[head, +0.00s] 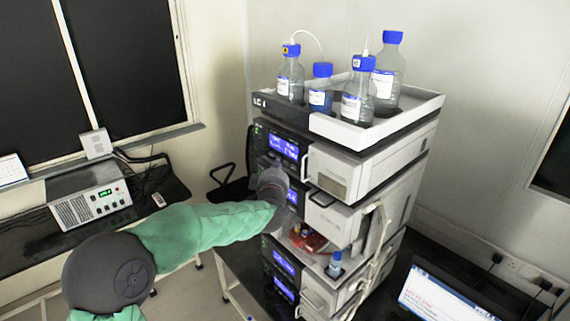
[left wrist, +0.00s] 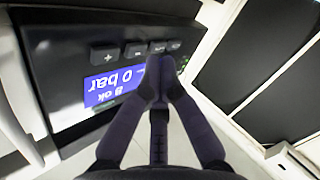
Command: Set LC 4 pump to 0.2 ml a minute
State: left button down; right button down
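The LC stack (head: 345,170) stands on a black bench. Its top edge carries an LC label whose digit is too small to read surely. An upper module has a lit blue display (head: 285,147). My left gripper (head: 273,180) is at the stack's front. In the left wrist view the gripper (left wrist: 158,66) is shut and empty, fingertips together, at a row of dark buttons (left wrist: 136,49). A plus button (left wrist: 104,54) is to their left. A blue display (left wrist: 113,86), upside down, shows "0 bar" and "ok". The fingertips cover part of the row; contact cannot be told.
Several blue-capped bottles (head: 388,75) stand in the tray (head: 405,112) on top. A laptop (head: 440,296) is at lower right. A side bench holds a grey instrument (head: 90,205) at left. Lower modules also have lit displays (head: 284,288).

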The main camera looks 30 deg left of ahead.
pick_arm(q)
jog(key=shift+w+d, duration=0.1)
jog(key=shift+w, duration=0.05)
jog(key=shift+w+d, duration=0.1)
jog(key=shift+w, duration=0.15)
jog(key=shift+w+d, duration=0.15)
jog(key=shift+w, duration=0.2)
dwell(0.8)
jog(key=shift+s, duration=0.15)
jog(key=shift+s+a+b, duration=0.35)
jog(key=shift+s+b, duration=0.05)
jog(key=shift+s, duration=0.25)
jog(key=shift+s+a+b, duration=0.3)
jog(key=shift+s+b, duration=0.1)
jog(key=shift+s, duration=0.35)
jog(key=shift+s+a+b, duration=0.35)
jog(key=shift+s, duration=0.45)
jog(key=shift+s+a+b, duration=0.3)
jog(key=shift+s+b, duration=0.1)
jog(key=shift+s, duration=0.35)
